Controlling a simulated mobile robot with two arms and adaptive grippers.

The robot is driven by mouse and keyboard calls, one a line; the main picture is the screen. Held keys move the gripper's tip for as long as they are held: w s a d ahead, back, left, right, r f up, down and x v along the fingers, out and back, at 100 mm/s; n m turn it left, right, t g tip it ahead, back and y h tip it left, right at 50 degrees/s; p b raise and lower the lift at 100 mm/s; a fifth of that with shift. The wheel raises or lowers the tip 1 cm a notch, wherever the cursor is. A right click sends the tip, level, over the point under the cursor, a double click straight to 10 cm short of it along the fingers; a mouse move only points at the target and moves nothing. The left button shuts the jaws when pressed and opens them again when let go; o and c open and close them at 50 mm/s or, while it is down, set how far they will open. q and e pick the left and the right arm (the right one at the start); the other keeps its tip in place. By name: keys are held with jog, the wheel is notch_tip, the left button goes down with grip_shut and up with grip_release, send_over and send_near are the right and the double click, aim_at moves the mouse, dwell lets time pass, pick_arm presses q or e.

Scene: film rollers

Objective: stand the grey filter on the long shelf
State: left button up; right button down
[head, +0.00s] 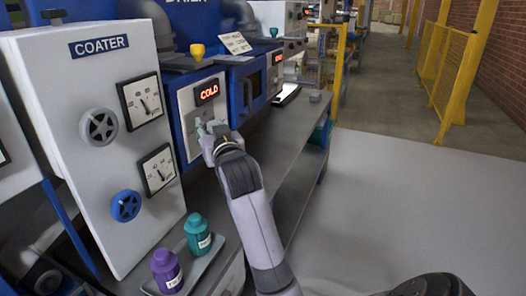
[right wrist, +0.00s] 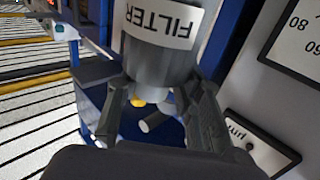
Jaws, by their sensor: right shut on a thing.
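The grey filter (right wrist: 155,62) shows in the right wrist view, a dark grey cylinder with a white FILTER label that reads upside down there. My right gripper (right wrist: 165,88) is shut on it, one finger on each side. In the head view my right gripper (head: 213,127) is in front of the white panel with the red COLD display; the filter cannot be made out there. A long grey shelf (head: 290,128) runs along the machines to the right of the arm, with a lower level beneath. My left gripper is not in view.
The white coater cabinet (head: 60,75) with dials and handwheels stands at left. A purple bottle (head: 166,270) and a teal bottle (head: 197,234) stand on a tray (head: 215,243) below it. A small grey object (head: 315,97) sits on the shelf's far end. Yellow railings (head: 450,70) stand beyond open floor.

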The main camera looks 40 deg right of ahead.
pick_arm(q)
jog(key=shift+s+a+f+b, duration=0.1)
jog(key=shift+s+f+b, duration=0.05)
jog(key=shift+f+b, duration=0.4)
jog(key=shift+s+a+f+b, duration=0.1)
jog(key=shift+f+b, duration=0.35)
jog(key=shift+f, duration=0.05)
pick_arm(e)
notch_tip(320, 180, down, 19)
jog(key=shift+s+a, duration=0.15)
jog(key=shift+a, duration=0.05)
jog(key=shift+f, duration=0.1)
jog(key=shift+f, duration=0.1)
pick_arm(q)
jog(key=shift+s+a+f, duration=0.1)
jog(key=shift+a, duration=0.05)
pick_arm(e)
jog(key=c, duration=1.1)
grip_release()
